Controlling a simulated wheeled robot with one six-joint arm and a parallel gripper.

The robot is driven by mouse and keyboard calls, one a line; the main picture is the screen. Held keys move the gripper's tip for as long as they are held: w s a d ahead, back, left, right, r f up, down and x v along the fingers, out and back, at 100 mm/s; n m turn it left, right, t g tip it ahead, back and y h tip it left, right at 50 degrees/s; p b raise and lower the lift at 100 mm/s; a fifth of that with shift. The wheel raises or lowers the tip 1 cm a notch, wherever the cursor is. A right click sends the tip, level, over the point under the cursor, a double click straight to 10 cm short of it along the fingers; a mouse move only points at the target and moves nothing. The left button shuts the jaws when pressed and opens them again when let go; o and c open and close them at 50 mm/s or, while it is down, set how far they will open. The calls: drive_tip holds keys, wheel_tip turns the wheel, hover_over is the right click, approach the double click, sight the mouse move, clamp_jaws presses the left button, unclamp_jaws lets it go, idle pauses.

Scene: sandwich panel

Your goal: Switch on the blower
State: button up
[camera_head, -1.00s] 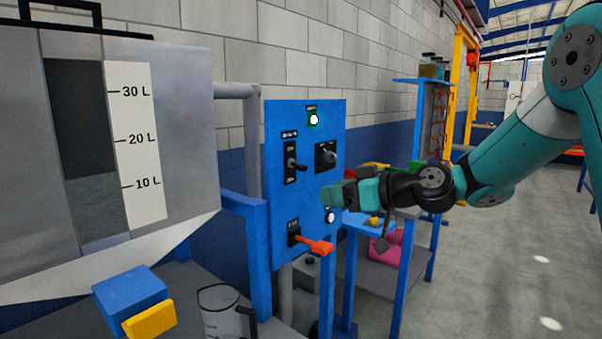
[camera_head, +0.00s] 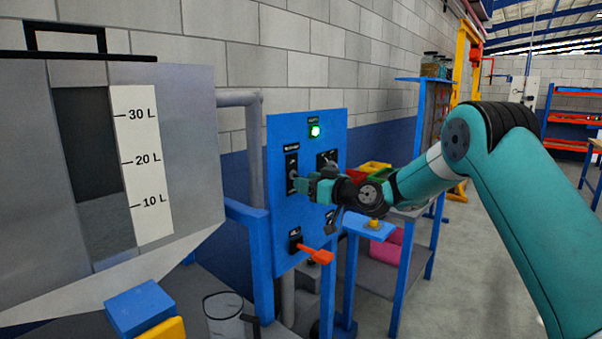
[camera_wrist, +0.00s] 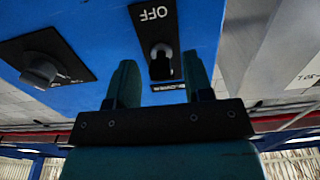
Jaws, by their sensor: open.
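The blower switch (camera_wrist: 161,55) is a dark lever on a black plate. In the upside-down wrist view, OFF is printed at the plate's top and a BLOWER label (camera_wrist: 169,86) lies below it. My gripper (camera_wrist: 159,72) is open, its two teal fingers apart on either side of the lever's line. In the head view, my gripper (camera_head: 303,183) is close in front of the switch plate (camera_head: 291,161) on the blue panel (camera_head: 285,220) and partly hides it. I cannot tell whether the fingers touch the lever.
A rotary knob (camera_wrist: 42,72) sits beside the switch, partly behind my gripper in the head view. A green lamp (camera_head: 315,131) glows above. An orange handle (camera_head: 318,256) sticks out below. A grey tank (camera_head: 190,150) stands left. A shelf with bins (camera_head: 375,168) is behind right.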

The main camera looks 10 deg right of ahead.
drive_tip(key=shift+x, duration=1.25)
clamp_jaws()
drive_tip(key=shift+r+g+h+p, duration=0.55)
drive_tip(key=shift+g+p, duration=0.15)
drive_tip(key=shift+p, duration=0.15)
drive_tip(key=shift+r+g+h+p, duration=0.25)
drive_tip(key=shift+g+h+p, duration=0.4)
drive_tip(key=shift+g, duration=0.25)
drive_tip(key=shift+d+f+g+h+p, duration=0.1)
drive_tip(key=shift+g+h+p, duration=0.2)
drive_tip(key=shift+g+p, duration=0.1)
unclamp_jaws()
